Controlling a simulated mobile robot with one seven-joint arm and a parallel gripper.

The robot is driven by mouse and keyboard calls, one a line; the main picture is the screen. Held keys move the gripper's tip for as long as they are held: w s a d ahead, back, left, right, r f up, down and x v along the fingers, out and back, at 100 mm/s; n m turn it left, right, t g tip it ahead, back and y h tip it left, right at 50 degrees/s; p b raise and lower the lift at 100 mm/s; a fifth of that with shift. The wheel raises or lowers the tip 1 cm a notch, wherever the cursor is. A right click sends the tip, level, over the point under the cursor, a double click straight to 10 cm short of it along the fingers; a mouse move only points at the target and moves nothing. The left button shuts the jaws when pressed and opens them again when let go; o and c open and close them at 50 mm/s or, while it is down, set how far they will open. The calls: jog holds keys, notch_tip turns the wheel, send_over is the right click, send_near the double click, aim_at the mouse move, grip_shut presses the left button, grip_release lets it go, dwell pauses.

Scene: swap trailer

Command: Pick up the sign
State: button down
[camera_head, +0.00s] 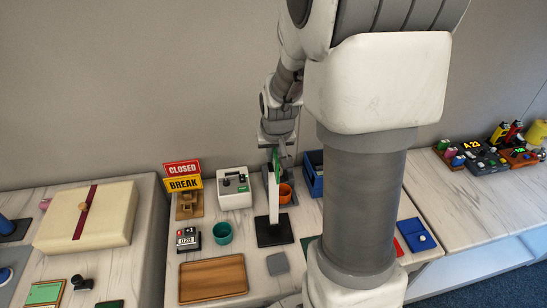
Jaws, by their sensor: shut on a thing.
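A thin green sign (276,162), seen almost edge-on, is between the fingers of my gripper (277,147). My gripper points down and is shut on it. Any writing on the sign is hidden by the angle. Just below it a white upright post (273,198) stands on a black square base (274,231). I cannot tell whether the sign touches the post. To the left, a red CLOSED sign (182,168) and a yellow BREAK sign (185,184) stand in a wooden holder (189,207).
A white box (233,187), a teal cup (222,233) and an orange cup (285,193) stand close around the post. A wooden tray (213,278) lies in front. A blue bin (314,181) is behind right. My arm hides part of the counter.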

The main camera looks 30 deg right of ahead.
jog(key=shift+r, duration=0.15)
jog(key=shift+r+p, duration=0.3)
jog(key=shift+r, duration=0.15)
notch_tip(320, 180, up, 3)
jog(key=shift+r, duration=0.1)
jog(key=s+d+r+b, duration=0.1)
jog(key=s+d+r, duration=0.1)
jog(key=d+r, duration=0.5)
jog(key=d, duration=0.4)
jog(key=shift+d+b, duration=0.3)
